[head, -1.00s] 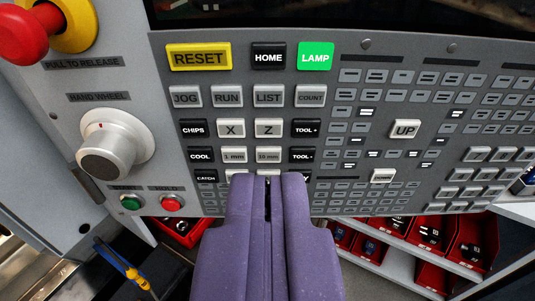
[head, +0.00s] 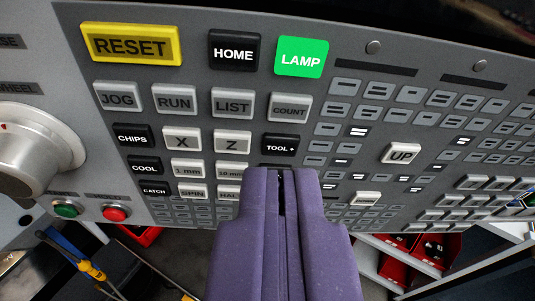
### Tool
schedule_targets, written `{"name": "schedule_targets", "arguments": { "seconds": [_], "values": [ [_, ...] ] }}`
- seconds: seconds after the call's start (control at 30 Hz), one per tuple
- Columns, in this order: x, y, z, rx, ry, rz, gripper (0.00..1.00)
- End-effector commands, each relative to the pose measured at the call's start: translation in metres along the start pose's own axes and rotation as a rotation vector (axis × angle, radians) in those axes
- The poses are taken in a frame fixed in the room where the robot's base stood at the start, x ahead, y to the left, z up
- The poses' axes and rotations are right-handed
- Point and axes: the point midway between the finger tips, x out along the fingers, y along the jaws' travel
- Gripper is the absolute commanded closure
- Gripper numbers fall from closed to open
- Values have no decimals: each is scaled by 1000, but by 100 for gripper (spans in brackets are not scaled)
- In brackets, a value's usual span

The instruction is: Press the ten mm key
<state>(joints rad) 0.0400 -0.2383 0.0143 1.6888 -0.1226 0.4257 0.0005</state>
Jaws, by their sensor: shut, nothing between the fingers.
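The ten mm key (head: 230,171) is a pale key labelled "10 mm" on the grey control panel (head: 345,60). It sits below the Z key (head: 232,141) and right of the 1 mm key (head: 187,169). My purple gripper (head: 281,174) is shut and empty. Its tips show just right of the ten mm key, below the TOOL + key (head: 280,145), and partly cover the keys there. I cannot tell whether the tips touch the panel.
The yellow RESET key (head: 130,45), black HOME key (head: 233,51) and green LAMP key (head: 301,58) line the top. A hand wheel (head: 30,150) stands out at left, above a green button (head: 66,210) and a red button (head: 114,213). Red bins (head: 435,250) are below right.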

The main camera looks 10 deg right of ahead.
Motion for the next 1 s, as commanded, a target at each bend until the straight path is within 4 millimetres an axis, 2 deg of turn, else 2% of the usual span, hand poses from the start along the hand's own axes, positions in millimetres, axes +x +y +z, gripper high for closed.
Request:
{"name": "schedule_targets", "arguments": {
  "seconds": [0.03, 0.07, 0.2, 0.3, 0.47, 0.67, 0.8, 1.0],
  "values": [
    [11, 6, -14, -29, -29, 10, 100],
    [19, 8, -13, -50, -41, 15, 100],
    [52, 15, -1, -141, -98, 18, 100],
    [69, 18, 11, -203, -138, 3, 100],
    [82, 17, 34, -290, -197, -52, 100],
    [77, 8, 64, -372, -267, -168, 100],
    [59, -4, 84, -402, -308, -271, 100],
    [31, -21, 105, -408, -341, -391, 100]
  ]
}}
